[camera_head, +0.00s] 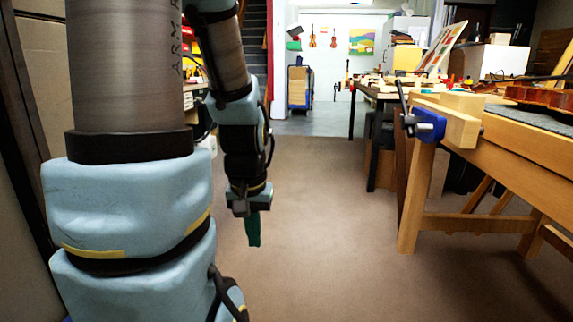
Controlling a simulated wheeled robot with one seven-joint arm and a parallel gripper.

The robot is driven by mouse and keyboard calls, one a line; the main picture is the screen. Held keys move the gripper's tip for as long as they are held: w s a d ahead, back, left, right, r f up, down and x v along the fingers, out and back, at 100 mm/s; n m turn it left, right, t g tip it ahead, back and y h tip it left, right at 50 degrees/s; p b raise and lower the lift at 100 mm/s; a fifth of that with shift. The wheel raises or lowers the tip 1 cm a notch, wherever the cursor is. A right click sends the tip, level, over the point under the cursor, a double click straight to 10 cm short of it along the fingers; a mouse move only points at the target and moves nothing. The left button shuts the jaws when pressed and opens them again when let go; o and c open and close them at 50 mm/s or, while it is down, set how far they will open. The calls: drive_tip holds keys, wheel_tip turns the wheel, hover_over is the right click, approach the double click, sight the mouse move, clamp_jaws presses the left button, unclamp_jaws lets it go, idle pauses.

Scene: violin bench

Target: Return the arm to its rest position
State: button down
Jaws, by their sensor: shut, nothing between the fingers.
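My arm hangs down at the left of the head view, blue and grey with black joints. My gripper (253,240) is at its lower end, pointing down over the bare floor. Its green fingers are together, with nothing seen between them. It is well to the left of the workbench and touches nothing.
A wooden workbench (470,222) with a blue clamp (430,124) at its corner stands on the right. A violin (540,97) lies on it. A second dark table is farther back. A blue cart (300,90) stands in the far room. The brown floor (320,220) between is clear.

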wheel_tip(320, 180, up, 38)
drive_tip(key=p, duration=3.7)
drive_tip(key=shift+p, duration=0.3)
drive_tip(key=shift+s+r, duration=0.1)
